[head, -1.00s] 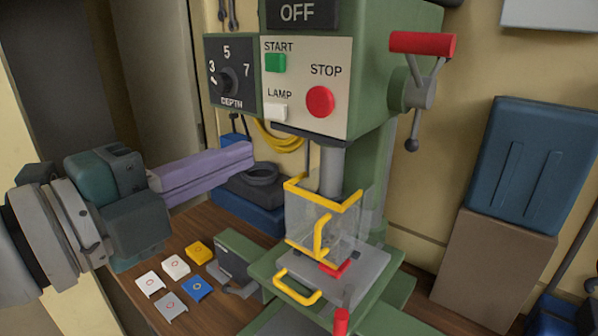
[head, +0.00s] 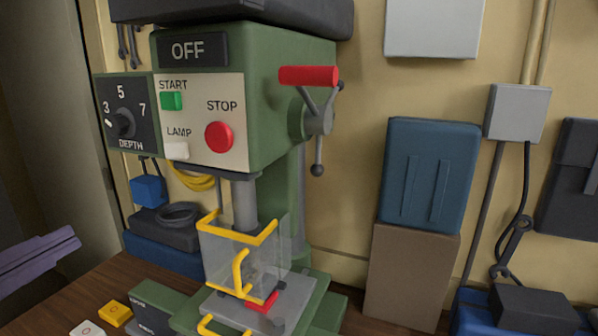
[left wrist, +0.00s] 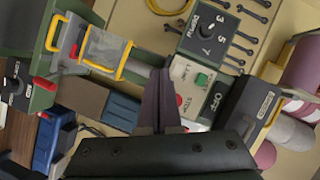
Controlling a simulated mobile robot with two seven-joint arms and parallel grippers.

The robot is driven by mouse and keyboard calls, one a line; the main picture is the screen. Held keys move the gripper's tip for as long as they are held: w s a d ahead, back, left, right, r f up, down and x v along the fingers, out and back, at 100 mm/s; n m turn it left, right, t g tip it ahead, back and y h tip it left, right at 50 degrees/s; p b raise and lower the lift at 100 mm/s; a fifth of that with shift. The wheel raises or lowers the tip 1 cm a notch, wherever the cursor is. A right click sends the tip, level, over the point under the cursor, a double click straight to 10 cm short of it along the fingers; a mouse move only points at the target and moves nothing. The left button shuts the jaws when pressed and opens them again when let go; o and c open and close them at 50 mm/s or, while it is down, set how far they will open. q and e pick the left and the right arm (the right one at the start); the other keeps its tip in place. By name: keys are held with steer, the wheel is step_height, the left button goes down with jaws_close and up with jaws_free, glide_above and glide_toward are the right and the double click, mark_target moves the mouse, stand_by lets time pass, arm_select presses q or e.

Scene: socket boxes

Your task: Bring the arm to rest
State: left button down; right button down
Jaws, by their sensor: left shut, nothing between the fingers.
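My left gripper (head: 72,240) shows at the left edge of the head view. Only its purple fingers are in the picture there; its wrist and arm are cut off. The fingers are shut with nothing between them, and they are clear of the green drill press (head: 320,110). In the left wrist view the left gripper (left wrist: 164,66) shows as two purple fingers lying together, with the control panel of the press behind them. My right gripper is not in view.
The press carries a yellow-framed clear guard (head: 262,238) and a red-gripped lever (head: 310,76). Its display reads OFF. Small tiles, including a yellow one (head: 115,313), lie on the wooden bench. A blue case (head: 428,175) stands on a brown box (head: 410,275) to the right.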

arm_select(q)
steer(key=s+a+f+n+g+y, duration=0.1)
steer(key=s+f+n+g+y, duration=0.1)
steer(key=s+f+n+g, duration=0.5)
steer(key=s+d+f+n+g+h, duration=0.35)
steer(key=s+d+f+g, duration=0.2)
steer(key=s, duration=0.55)
step_height(320, 180, up, 13)
steer(key=p, duration=1.3)
steer(key=shift+w+y+p, duration=0.15)
steer(key=shift+y+p, duration=0.15)
steer(key=shift+y, duration=0.05)
